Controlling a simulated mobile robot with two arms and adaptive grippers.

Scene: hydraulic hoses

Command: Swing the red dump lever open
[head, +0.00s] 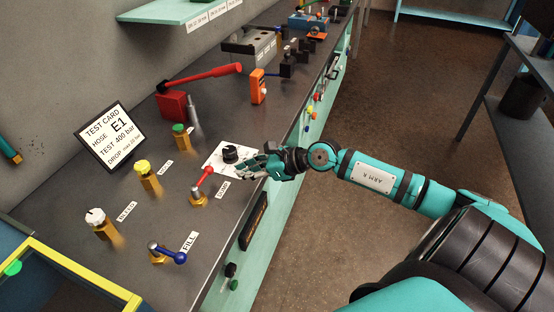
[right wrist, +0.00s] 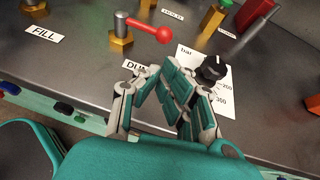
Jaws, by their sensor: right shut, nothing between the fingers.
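The red dump lever (head: 205,177) sits on a brass valve base near the front of the dark bench, by the DUMP label. In the right wrist view the dump lever (right wrist: 148,28) has its red arm and ball end pointing right from a grey stem. My right gripper (head: 254,167) is shut and empty. It is to the right of the lever, apart from it, over the white plate beside the black knob (head: 231,153). In the right wrist view my right gripper (right wrist: 178,80) is below and right of the lever's ball. My left gripper is not in view.
A blue FILL lever (head: 168,253) stands nearer on the bench. Brass fittings with white (head: 98,220), yellow (head: 147,173) and green (head: 181,135) tops stand behind. A red long-handled pump (head: 173,104) and a test card (head: 111,137) are farther back.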

